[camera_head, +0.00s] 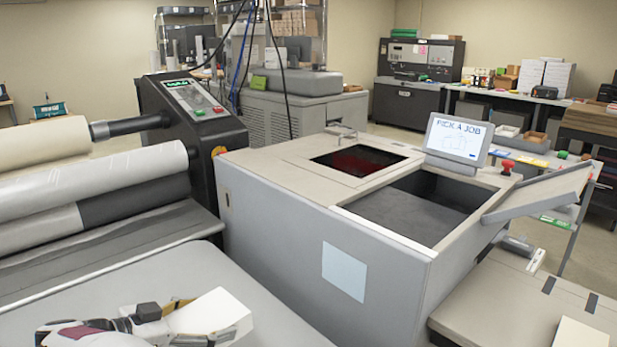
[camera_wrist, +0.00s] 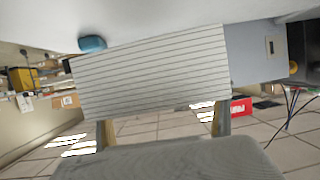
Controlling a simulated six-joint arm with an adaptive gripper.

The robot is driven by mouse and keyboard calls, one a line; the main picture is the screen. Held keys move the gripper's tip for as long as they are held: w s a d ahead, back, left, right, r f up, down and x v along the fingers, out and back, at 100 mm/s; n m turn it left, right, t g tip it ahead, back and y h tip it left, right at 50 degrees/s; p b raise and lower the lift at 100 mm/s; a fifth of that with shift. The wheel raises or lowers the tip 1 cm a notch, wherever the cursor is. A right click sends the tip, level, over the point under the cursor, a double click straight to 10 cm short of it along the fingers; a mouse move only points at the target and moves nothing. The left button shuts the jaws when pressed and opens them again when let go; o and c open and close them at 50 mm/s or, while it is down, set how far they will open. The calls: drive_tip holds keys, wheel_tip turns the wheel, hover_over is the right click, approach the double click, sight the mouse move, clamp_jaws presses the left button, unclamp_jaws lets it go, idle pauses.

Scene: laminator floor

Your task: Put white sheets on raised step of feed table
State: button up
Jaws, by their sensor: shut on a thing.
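A thick stack of white sheets (camera_head: 212,314) is held at the end of my gripper (camera_head: 180,322), low at the left in the head view. In the wrist view the white sheets (camera_wrist: 150,72) show as a tilted block with thin dark lines along its edge. The fingers of my gripper (camera_wrist: 162,124) reach the stack's lower edge at both sides; the contact itself is hidden. The grey feed table (camera_head: 262,310) lies under and around the stack in the head view. I cannot tell the height between them. A darker ledge (camera_head: 120,247) runs behind it below the rolls.
A laminator with large rolls (camera_head: 110,195) and a control post (camera_head: 190,115) stands behind the table. A grey cabinet (camera_head: 310,235) with an open bin and a "PICK A JOB" screen (camera_head: 457,138) blocks the right. Another grey table (camera_head: 510,305) is at lower right.

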sight(194, 302)
drive_tip(key=w+a+n+t+y, duration=0.1)
drive_tip(key=w+a, duration=0.1)
drive_tip(key=w+a+n+y, duration=0.1)
drive_tip(key=w+a, duration=0.1)
drive_tip(key=shift+a+r+n+t, duration=0.15)
drive_tip(key=shift+n+t, duration=0.15)
drive_tip(key=shift+t, duration=0.1)
drive_tip(key=s+a+r+n+t+y, duration=0.1)
drive_tip(key=s+a+r+n+y, duration=0.1)
drive_tip(key=a+r+n+y, duration=0.5)
drive_tip(key=s+d+f+n+g+y, duration=0.3)
drive_tip(key=s+d+n+y, duration=0.5)
drive_tip(key=s+d, duration=0.6)
drive_tip(key=s+d+r+m, duration=0.1)
drive_tip(key=s+d+r, duration=0.1)
drive_tip(key=d+r, duration=0.2)
drive_tip(key=shift+d+r+y, duration=0.2)
drive_tip(key=shift+r+y, duration=0.1)
drive_tip(key=shift+r, duration=0.3)
